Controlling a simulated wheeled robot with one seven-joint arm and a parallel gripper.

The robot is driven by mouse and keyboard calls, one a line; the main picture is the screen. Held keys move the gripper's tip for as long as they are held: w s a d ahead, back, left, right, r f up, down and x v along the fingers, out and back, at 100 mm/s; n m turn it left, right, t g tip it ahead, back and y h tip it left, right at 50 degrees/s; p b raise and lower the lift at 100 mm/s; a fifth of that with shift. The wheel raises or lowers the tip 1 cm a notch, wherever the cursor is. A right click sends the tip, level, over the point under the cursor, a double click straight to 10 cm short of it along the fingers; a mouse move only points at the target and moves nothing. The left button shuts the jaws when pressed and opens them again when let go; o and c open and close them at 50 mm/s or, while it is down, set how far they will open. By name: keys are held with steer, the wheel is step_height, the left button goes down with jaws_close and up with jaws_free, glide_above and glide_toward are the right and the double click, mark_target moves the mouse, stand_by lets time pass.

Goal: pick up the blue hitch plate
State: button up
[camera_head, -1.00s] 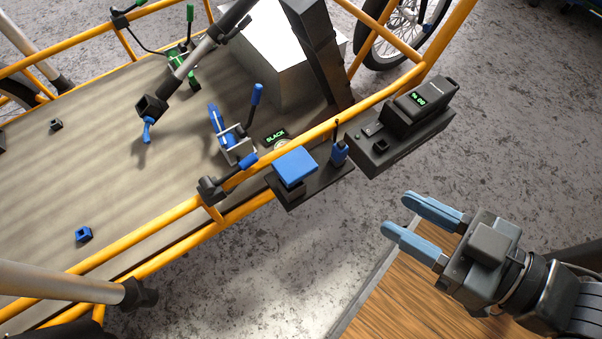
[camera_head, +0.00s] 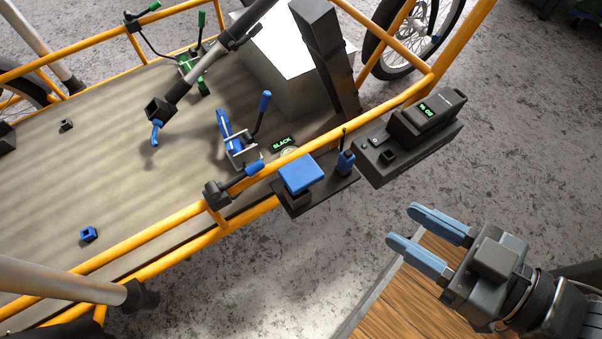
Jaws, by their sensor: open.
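The blue hitch plate, which I take to be the flat blue square (camera_head: 301,175), lies on top of a dark block on a dark shelf (camera_head: 322,196) outside the orange rail. My gripper (camera_head: 401,225) is at the lower right, its two light-blue fingers spread apart and pointing left, with nothing between them. It is to the right of and below the plate in the picture, clear of it.
An orange rail (camera_head: 360,122) runs just behind the plate. A small blue upright part (camera_head: 345,163) stands to its right, and a dark box with a lit display (camera_head: 427,112) is farther right. A wooden surface (camera_head: 385,300) is below my gripper.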

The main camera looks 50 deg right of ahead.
mark_target(293, 161)
steer(key=shift+o, duration=0.4)
